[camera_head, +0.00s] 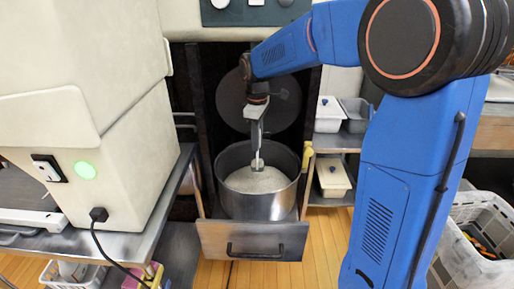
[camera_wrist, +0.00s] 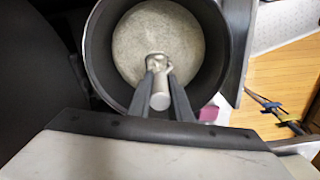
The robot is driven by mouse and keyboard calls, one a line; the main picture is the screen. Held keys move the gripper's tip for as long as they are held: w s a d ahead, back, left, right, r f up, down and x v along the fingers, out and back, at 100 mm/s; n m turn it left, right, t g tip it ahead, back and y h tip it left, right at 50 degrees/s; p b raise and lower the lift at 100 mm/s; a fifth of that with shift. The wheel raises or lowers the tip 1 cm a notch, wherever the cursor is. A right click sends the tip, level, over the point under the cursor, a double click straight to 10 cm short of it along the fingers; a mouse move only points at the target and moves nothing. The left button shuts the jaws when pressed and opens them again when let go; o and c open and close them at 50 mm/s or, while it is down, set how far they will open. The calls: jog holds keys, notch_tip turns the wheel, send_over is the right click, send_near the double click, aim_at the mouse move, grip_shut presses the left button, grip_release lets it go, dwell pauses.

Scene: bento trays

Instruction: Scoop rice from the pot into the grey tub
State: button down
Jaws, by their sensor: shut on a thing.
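The large metal pot (camera_head: 258,208) stands in a pulled-out drawer and holds pale rice (camera_head: 240,181). My gripper (camera_head: 258,146) points down into the pot's mouth from above. It is shut on the pale handle of a scoop (camera_head: 257,164), whose lower end meets the rice or is just above it; I cannot tell which. In the wrist view the handle (camera_wrist: 160,101) sits between my fingers, over the rice (camera_wrist: 160,30) inside the dark pot wall (camera_wrist: 97,55). The scoop's bowl is hardly visible. A grey tub (camera_head: 356,113) stands on the shelf right of the pot.
A white lidded tub (camera_head: 329,115) stands beside the grey tub, and another (camera_head: 333,180) sits on the shelf below. A cream machine (camera_head: 75,150) fills the left. A round lid-like disc (camera_head: 270,103) is behind the pot. A white crate (camera_head: 480,235) is at lower right.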

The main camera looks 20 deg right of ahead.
jog(key=shift+r, duration=3.7)
